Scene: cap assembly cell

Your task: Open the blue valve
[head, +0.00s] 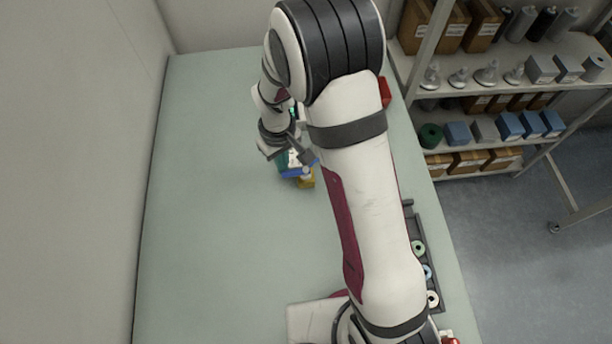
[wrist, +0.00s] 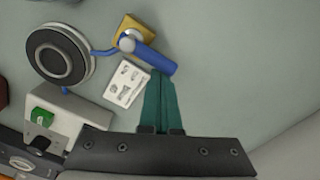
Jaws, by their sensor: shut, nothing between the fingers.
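The blue valve handle (wrist: 152,57) is a short bar reaching down and right from a silver round pivot (wrist: 127,42) on a yellow base (wrist: 134,24). The handle also shows in the head view (head: 292,173), beside the yellow base (head: 306,181). My gripper (wrist: 160,76) has its teal fingers together, with nothing visible between them. The fingertips are at the outer end of the handle and overlap it in the wrist view; I cannot tell whether they touch it. In the head view my wrist and arm hide part of the valve area.
A round black-and-white disc (wrist: 58,55) stands left of the valve, with a thin blue pipe between them. The table (head: 220,250) is clear at left and front.

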